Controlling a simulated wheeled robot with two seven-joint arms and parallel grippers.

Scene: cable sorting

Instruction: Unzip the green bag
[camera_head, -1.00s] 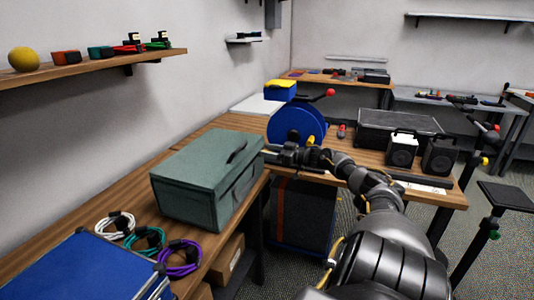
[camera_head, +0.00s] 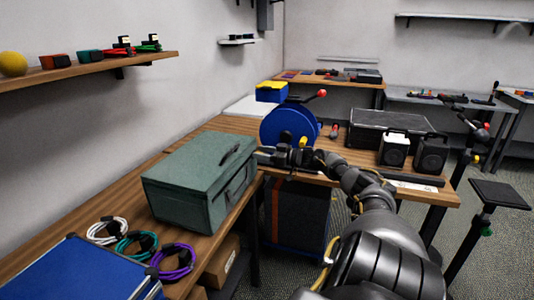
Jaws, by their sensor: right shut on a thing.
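The green bag (camera_head: 190,191) is a boxy case on the wooden table at the left of the head view. Its lid looks closed, with a dark handle on top and another on the side facing right. My right gripper (camera_head: 264,154) reaches in from the lower right, and its tip is at the bag's far right top corner. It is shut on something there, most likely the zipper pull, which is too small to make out. My left gripper is not in view.
White, teal and purple coiled cables (camera_head: 173,260) lie in front of the bag, beside a blue case (camera_head: 82,272). A blue reel (camera_head: 288,124) stands behind my right gripper. Two speakers (camera_head: 431,154) and a dark case (camera_head: 384,131) stand on the table further right.

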